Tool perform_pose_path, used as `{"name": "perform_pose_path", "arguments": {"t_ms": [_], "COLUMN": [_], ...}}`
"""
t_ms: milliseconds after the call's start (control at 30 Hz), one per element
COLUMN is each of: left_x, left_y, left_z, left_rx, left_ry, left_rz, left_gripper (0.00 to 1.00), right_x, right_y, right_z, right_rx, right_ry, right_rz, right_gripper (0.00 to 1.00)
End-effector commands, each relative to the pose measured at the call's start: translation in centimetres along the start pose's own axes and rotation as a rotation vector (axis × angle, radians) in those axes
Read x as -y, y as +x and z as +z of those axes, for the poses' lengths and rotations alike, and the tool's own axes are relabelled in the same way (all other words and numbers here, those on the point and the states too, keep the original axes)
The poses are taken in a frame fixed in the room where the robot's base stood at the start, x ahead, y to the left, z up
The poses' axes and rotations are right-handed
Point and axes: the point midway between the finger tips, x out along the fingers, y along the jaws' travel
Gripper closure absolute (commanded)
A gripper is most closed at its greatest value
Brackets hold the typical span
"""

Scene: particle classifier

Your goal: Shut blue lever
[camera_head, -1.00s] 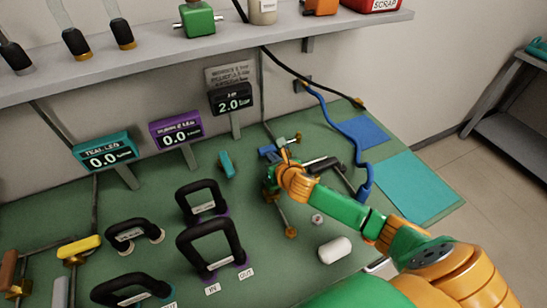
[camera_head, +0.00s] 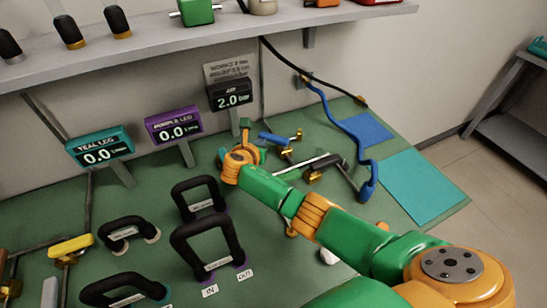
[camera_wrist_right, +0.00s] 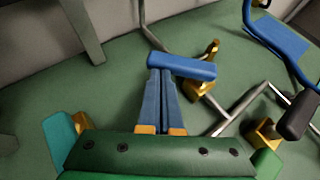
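The blue lever has a blue bar handle on a grey rod with brass fittings. In the head view its handle (camera_head: 272,139) lies just beyond my right gripper; it also shows in the right wrist view (camera_wrist_right: 185,66). My right gripper's blue fingers (camera_wrist_right: 160,75) are pressed together with nothing visible between them. Their tips reach the left part of the handle; whether they touch it I cannot tell. In the head view the right wrist (camera_head: 240,163) hides the fingers. My left gripper is not in view.
A black-handled lever (camera_head: 322,167) stands right of the blue one. A teal piece (camera_wrist_right: 62,135) is left of my gripper. Black handles (camera_head: 205,246) stand at left, with display screens (camera_head: 172,126) behind. A blue hose (camera_head: 367,178) and teal mat (camera_head: 420,187) lie right.

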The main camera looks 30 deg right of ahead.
Motion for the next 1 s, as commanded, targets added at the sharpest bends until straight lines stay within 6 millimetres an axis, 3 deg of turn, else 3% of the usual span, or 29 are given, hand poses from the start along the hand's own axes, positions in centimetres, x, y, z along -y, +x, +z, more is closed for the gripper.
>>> {"name": "perform_pose_path", "arguments": {"t_ms": [1000], "left_x": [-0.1], "left_y": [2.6], "left_z": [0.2], "left_rx": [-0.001], "left_ry": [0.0], "left_rz": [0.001], "left_gripper": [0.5], "right_x": [-0.4], "right_y": [3.9], "right_z": [2.2], "right_rx": [-0.001], "right_ry": [0.0], "right_rz": [0.002], "right_gripper": [1.0]}}
